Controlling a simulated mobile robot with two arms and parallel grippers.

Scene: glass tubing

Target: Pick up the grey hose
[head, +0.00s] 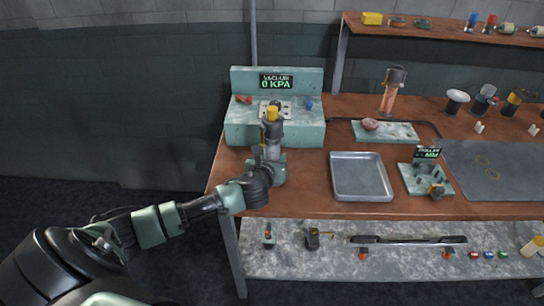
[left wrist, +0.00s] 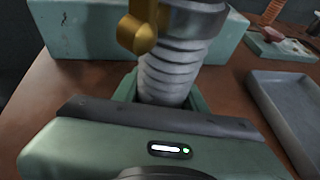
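My right gripper is not in view.
The vacuum unit (head: 276,79), reading 0 KPA, stands right behind the hose. A metal tray (head: 361,156) lies to the right, beside the roller stand (head: 425,180). A slab with a pink object (head: 370,124) is behind the tray. A lower shelf (head: 330,258) holds several small items.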

